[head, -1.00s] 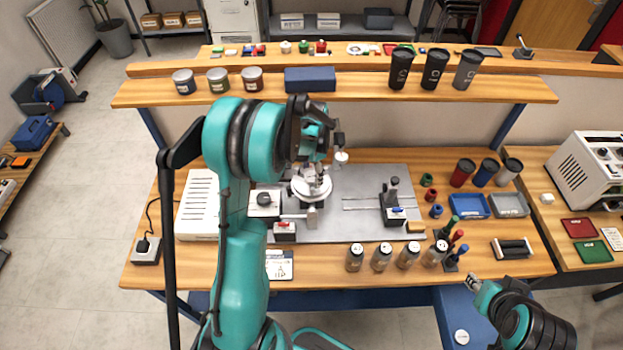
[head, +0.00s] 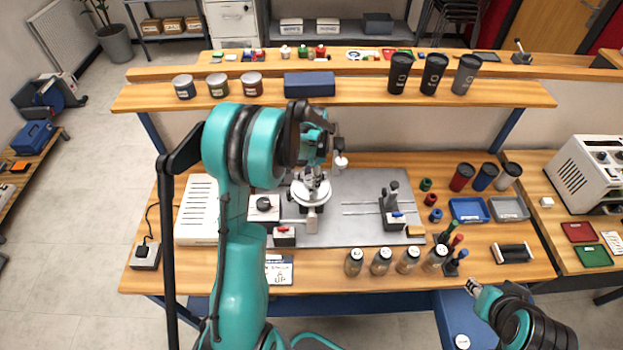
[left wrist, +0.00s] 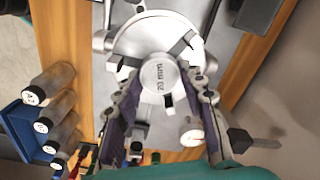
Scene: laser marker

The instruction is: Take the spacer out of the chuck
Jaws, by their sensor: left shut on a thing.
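The spacer (left wrist: 160,75), a round light grey piece marked "20 mm", shows in the left wrist view at the middle of the chuck (left wrist: 130,42). The chuck is a pale disc with dark jaws spaced around the spacer. My left gripper (left wrist: 162,90) is shut on the spacer, one finger on each side. I cannot tell whether the spacer still sits on the chuck face or is slightly above it. In the head view the chuck (head: 299,195) stands on the grey plate, with my left gripper (head: 316,178) over it. My right gripper (head: 474,286) is low at the right, away from the chuck; its jaws are unclear.
The grey plate (head: 355,228) carries a small stand (head: 391,208) right of the chuck. A white slotted box (head: 197,210) is at the left. A white round part (head: 341,161) hangs close beside my left gripper. Several bottles (head: 381,262) line the front.

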